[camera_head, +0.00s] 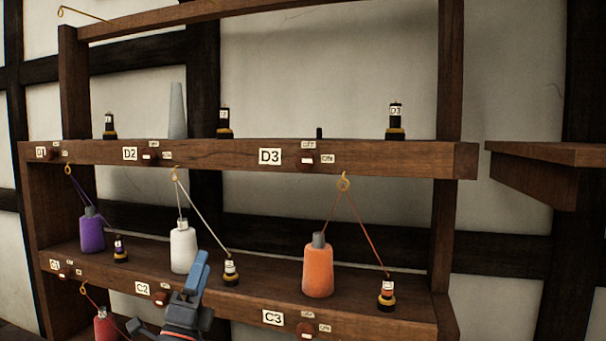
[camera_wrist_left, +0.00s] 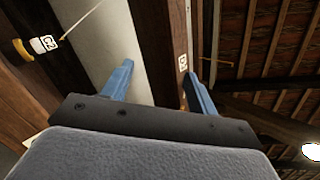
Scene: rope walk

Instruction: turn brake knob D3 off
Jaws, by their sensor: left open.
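The D3 brake knob (camera_head: 304,158) is a small dark reddish knob on the front edge of the upper shelf, right of the D3 label (camera_head: 270,157). An OFF label (camera_head: 308,145) sits above it and an ON label (camera_head: 327,159) to its right. The knob's pointing direction is too small to tell surely. My left gripper (camera_head: 200,270) has blue fingers and is low in the head view, below and left of the knob, in front of the lower shelf. In the left wrist view its fingers (camera_wrist_left: 158,85) are apart with nothing between them. My right gripper is not in view.
An orange spool (camera_head: 318,268) and a white spool (camera_head: 183,248) stand on the lower shelf (camera_head: 260,285), their threads running up through hooks. Other labelled knobs line both shelf edges. A wooden ledge (camera_head: 530,153) juts out at the right. The wall behind is timbered.

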